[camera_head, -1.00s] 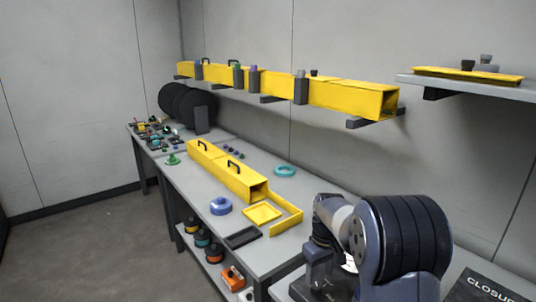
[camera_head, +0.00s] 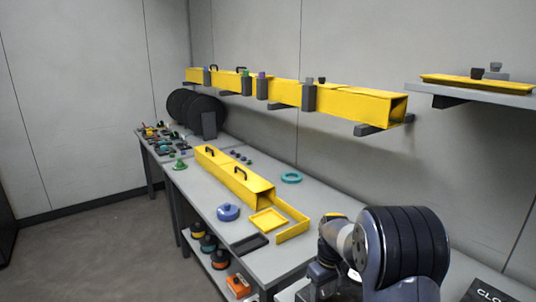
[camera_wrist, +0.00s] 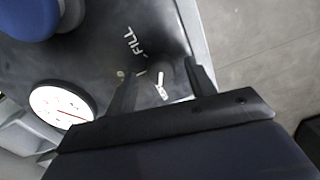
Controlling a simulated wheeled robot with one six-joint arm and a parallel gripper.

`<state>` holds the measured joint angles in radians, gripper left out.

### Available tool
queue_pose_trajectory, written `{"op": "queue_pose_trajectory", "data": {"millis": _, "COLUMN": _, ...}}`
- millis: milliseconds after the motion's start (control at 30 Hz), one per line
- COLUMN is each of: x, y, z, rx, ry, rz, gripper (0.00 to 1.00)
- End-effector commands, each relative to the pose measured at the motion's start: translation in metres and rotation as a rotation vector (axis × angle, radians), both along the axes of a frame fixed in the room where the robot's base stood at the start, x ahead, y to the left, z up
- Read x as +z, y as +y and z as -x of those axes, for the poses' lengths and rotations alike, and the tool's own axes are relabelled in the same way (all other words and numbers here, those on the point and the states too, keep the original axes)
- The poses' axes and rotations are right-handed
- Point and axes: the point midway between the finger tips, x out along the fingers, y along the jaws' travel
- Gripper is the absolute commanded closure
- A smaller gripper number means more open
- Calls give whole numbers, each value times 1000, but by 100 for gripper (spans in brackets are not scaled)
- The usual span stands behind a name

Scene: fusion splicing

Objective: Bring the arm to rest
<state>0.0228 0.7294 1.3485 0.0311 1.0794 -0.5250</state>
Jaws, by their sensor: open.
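How far the fingers are above that surface I cannot tell. In the head view my arm (camera_head: 385,250) is folded at the lower right, and its gripper end is hidden there.
A grey bench (camera_head: 205,190) carries a yellow duct (camera_head: 235,178), a yellow tray (camera_head: 267,222), a blue roll (camera_head: 228,212) and a teal ring (camera_head: 291,177). A yellow duct run (camera_head: 350,103) is on the wall. A round white dial (camera_wrist: 62,105) is left of my gripper. The floor at left is clear.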

Motion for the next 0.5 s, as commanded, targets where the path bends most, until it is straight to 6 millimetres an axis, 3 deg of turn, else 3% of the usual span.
{"op": "queue_pose_trajectory", "data": {"millis": 500, "x": 101, "y": -3, "z": -2, "rx": -1, "ry": -6, "rz": 0, "gripper": 48}}
